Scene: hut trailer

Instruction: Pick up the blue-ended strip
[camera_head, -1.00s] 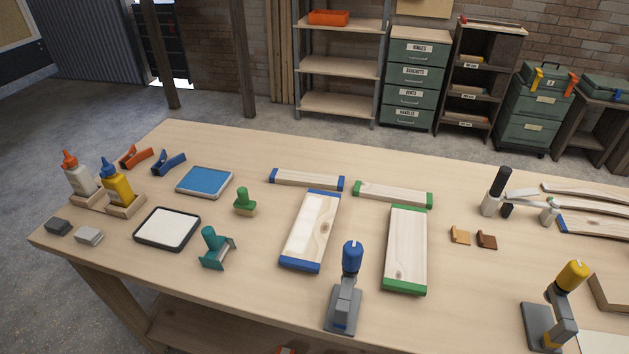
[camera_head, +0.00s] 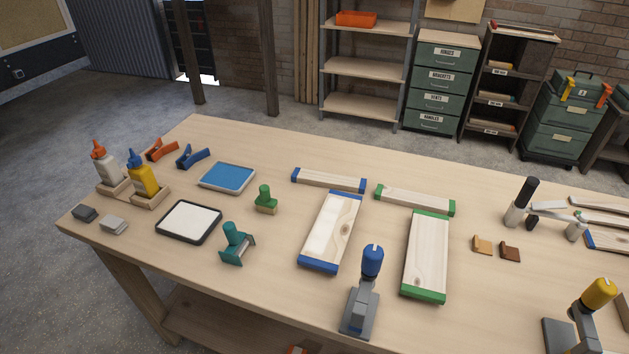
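The blue-ended strip (camera_head: 329,180) is a narrow, pale wooden piece with a blue cap at each end. It lies flat on the workbench (camera_head: 262,270), near the middle of the far side. A wider blue-ended board (camera_head: 326,231) lies just in front of it. A green-ended strip (camera_head: 414,199) lies to its right, with a wider green-ended board (camera_head: 427,256) in front. At the right edge, another wooden piece with a blue end (camera_head: 609,241) is partly cut off. Neither of my grippers is in view.
A blue-handled tool (camera_head: 361,300) and a yellow-handled tool (camera_head: 587,320) stand at the front edge. Glue bottles (camera_head: 143,175), a blue pad (camera_head: 227,177), a white pad (camera_head: 188,221) and green-handled tools (camera_head: 265,200) are at left.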

